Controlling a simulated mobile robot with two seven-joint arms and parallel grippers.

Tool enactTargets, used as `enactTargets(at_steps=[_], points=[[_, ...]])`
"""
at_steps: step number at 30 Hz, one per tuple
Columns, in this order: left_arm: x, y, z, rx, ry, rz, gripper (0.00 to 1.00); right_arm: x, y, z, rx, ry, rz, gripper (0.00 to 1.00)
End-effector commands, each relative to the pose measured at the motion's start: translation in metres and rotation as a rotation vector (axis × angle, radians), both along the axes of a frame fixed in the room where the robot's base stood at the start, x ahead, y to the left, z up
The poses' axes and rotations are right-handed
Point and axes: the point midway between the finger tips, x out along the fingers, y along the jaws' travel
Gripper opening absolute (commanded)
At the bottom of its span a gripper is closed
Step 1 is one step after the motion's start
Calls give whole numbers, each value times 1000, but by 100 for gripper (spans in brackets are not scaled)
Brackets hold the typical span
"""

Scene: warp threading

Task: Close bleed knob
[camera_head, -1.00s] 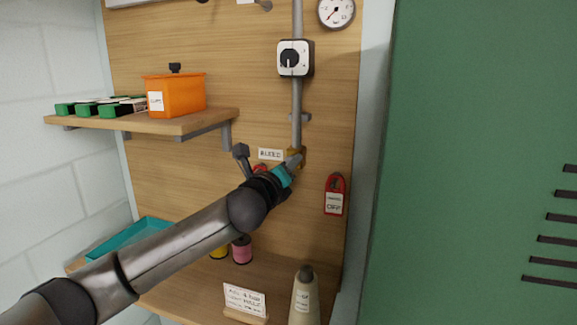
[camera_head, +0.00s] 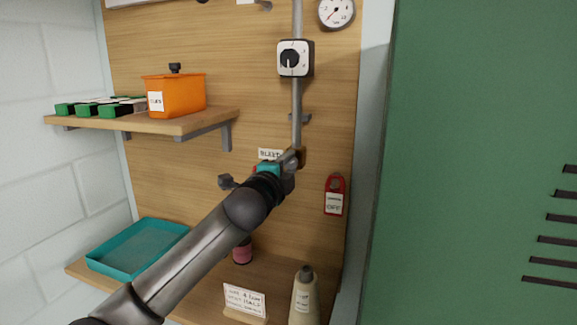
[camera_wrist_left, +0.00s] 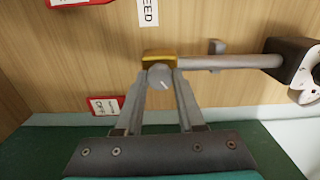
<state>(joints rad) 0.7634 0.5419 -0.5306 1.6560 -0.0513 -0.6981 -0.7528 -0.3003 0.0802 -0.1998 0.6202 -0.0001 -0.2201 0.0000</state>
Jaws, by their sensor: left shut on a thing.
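The bleed knob (camera_wrist_left: 160,76) is a small round grey knob on a brass block (camera_wrist_left: 159,57) at the end of a grey pipe. My left gripper (camera_wrist_left: 161,80) has its two fingers on either side of the knob and is shut on it. In the head view my left gripper (camera_head: 288,163) is at the lower end of the vertical pipe, and the knob is mostly hidden behind it. The BLEED label (camera_head: 270,154) is just left of it. My right gripper is not in view.
A black-and-white dial box (camera_head: 295,58) and a gauge (camera_head: 336,12) are above on the board. A red tag (camera_head: 334,195) hangs to the right. A shelf with an orange box (camera_head: 174,94) is at left. A bottle (camera_head: 305,295) and teal tray (camera_head: 138,248) are below.

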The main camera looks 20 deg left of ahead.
Motion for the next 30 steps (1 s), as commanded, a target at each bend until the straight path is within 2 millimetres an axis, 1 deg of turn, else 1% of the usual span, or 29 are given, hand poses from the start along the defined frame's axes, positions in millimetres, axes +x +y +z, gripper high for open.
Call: enactTargets(at_steps=[3, 18, 24, 30], points=[[0, -1, -1, -116, 6, 0, 0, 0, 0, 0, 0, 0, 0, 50], [0, 0, 0, -585, 21, 0, 0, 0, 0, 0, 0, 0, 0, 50], [0, -1, -1, -744, 27, 0, 0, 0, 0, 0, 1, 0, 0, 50], [0, 0, 0, -858, 30, 0, 0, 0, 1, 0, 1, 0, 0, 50]])
